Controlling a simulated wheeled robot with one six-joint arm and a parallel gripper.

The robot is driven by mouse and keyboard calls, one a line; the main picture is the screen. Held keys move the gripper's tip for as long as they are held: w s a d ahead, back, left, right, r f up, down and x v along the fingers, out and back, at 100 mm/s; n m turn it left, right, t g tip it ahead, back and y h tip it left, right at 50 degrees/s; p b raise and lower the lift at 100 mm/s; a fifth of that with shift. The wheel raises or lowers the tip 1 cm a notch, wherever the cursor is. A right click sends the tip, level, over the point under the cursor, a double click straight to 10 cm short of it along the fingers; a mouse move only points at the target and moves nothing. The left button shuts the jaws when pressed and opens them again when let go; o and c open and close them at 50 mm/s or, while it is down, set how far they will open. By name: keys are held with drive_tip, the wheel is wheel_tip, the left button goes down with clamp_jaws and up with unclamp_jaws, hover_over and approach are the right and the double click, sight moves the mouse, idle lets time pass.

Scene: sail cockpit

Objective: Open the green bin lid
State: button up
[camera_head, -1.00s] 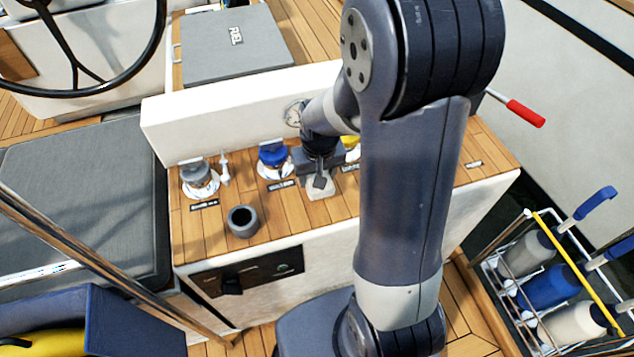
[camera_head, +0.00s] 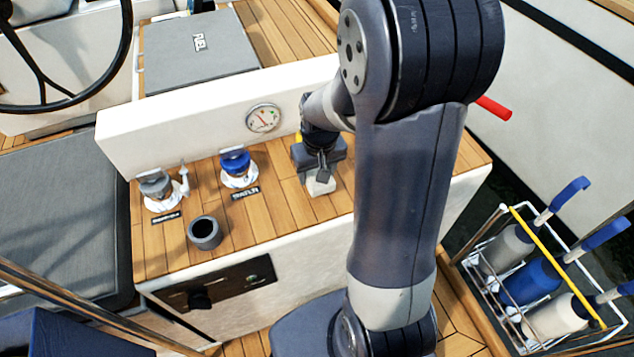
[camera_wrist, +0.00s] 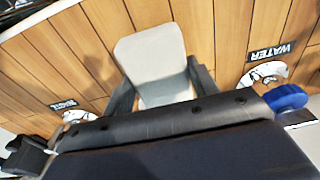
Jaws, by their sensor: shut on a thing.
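No green bin or green lid shows in either view. My gripper (camera_head: 321,174) is over the wooden counter top, to the right of the blue-capped water fitting. In the wrist view the block (camera_wrist: 153,62) sits between the two dark fingers of my gripper (camera_wrist: 158,92). The block is close over the planks; I cannot tell whether it touches them. My arm hides the right part of the counter.
The counter (camera_head: 270,205) carries a dark open cup (camera_head: 204,233), a grey-capped fitting (camera_head: 157,190) and the blue-capped water fitting (camera_head: 238,170). A white wall with a gauge (camera_head: 262,118) stands behind. A wire rack of bottles (camera_head: 535,285) is at right.

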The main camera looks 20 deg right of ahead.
drive_tip(key=shift+f, duration=2)
drive_tip(key=shift+f+b, duration=0.15)
drive_tip(key=shift+b, duration=0.2)
drive_tip(key=o, duration=1)
drive_tip(key=shift+o, duration=0.2)
